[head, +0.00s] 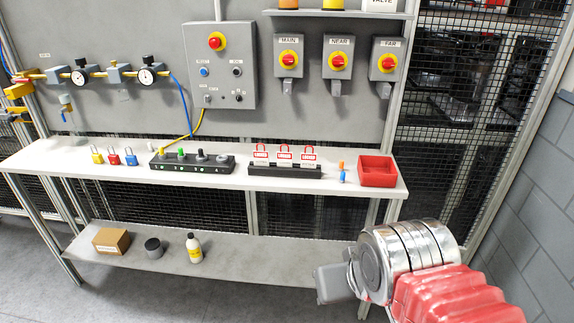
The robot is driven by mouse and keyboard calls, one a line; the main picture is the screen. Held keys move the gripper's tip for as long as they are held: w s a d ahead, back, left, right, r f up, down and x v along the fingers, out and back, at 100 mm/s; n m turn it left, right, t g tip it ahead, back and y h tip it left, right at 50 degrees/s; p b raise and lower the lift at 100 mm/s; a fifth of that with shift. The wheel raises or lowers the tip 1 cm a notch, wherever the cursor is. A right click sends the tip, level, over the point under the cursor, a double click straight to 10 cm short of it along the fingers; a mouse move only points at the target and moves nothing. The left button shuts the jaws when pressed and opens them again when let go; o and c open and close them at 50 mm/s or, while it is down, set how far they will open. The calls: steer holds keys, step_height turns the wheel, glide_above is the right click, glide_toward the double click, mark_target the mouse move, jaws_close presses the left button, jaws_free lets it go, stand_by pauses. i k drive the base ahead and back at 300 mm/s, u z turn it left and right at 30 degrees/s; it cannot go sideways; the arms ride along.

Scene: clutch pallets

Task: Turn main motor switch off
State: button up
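Part of my arm shows at the lower right, with a silver joint and red bellows. A grey block at its left end may be part of my gripper (335,283). I cannot make out its fingers or whether they are open. The arm is well below and to the right of the main switch, touching nothing that I can see.
Similar switches, NEAR (338,61) and FAR (388,63), stand right of MAIN. A control box (220,90) with a red button is left. A shelf (340,14) runs above. The white bench (215,192) below holds padlocks, black holders and a red bin (377,171).

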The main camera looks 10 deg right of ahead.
mark_target(288, 59)
steer(key=u, duration=0.05)
steer(key=i, duration=1)
steer(key=z, duration=0.05)
